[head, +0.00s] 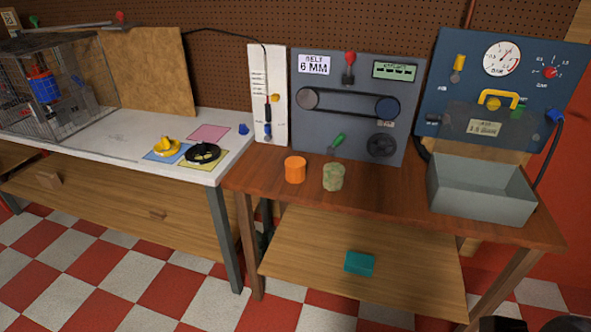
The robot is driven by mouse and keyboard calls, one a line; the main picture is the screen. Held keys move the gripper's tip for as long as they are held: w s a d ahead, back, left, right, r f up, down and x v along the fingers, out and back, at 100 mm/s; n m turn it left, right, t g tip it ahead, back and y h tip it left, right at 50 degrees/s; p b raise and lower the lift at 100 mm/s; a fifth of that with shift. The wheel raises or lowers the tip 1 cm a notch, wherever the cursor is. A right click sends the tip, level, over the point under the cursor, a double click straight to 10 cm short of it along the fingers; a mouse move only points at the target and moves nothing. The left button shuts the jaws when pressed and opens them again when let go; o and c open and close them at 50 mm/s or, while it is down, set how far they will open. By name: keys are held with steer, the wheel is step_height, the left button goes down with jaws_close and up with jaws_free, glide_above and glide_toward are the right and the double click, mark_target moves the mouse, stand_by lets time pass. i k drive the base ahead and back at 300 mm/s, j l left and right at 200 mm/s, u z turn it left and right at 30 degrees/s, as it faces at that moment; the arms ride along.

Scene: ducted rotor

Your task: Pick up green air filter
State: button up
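A mottled green, roughly cylindrical piece (333,177), which looks like the green air filter, stands upright on the brown wooden table (400,197). It is near the table's front edge, just right of an orange cylinder (295,169) and apart from it. Dark parts of my arm or gripper (535,325) show at the bottom right edge, cut off by the frame. They are well away from the green piece, and whether the gripper is open or shut does not show.
A grey open bin (482,187) stands at the table's right. A belt panel (353,105) with a green-handled lever rises behind the green piece. A teal box (359,263) lies on the lower shelf. A white bench (110,135) with small parts is at left.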

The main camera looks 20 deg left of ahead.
mark_target(334, 172)
steer(key=i+j+u, duration=0.15)
steer(key=i+j, duration=0.4)
steer(key=i+j+u, duration=0.15)
steer(key=i+j, duration=0.4)
steer(key=i+j+u, duration=0.15)
steer(key=i+j, duration=0.25)
steer(key=i, duration=0.3)
